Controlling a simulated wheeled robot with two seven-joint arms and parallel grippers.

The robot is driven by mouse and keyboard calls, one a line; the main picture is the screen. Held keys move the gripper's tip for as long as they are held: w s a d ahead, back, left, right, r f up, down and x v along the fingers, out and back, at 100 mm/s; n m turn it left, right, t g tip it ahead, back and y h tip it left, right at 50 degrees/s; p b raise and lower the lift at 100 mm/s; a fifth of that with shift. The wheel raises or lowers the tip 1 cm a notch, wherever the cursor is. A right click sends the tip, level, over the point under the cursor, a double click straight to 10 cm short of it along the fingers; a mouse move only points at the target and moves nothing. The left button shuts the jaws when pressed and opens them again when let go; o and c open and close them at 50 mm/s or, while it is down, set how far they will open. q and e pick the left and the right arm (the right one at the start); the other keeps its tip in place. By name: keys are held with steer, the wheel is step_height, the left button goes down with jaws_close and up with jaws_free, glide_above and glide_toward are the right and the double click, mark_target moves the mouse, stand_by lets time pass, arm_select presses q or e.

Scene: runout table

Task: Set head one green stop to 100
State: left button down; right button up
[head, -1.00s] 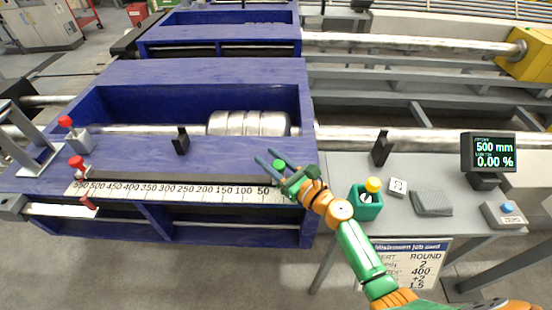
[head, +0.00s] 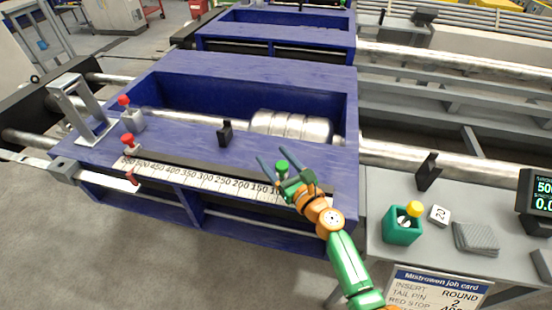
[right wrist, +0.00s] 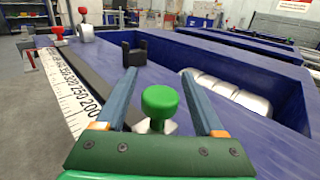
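The green stop shows as a round green knob (head: 281,166) on the front rail of the blue bed. It also shows in the right wrist view (right wrist: 160,102), above a pale body. My right gripper (head: 275,154) is open, one finger on each side of the knob. In the right wrist view (right wrist: 159,72) gaps show between the knob and both fingers. The white scale (head: 205,184) runs along the rail, with higher numbers to the left. The stop stands near its low end, around 100; my gripper hides the exact mark. My left gripper is not in view.
Two red-knobbed stops (head: 129,140) (head: 124,101) stand at the left of the bed. A black bracket (head: 225,133) stands left of the green stop. A metal cylinder (head: 290,128) lies in the trough.

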mark_target(286, 172)
steer(key=p+v, duration=0.1)
steer(key=v, duration=0.6)
steer(key=shift+s+r, duration=0.1)
steer(key=shift+s, duration=0.05)
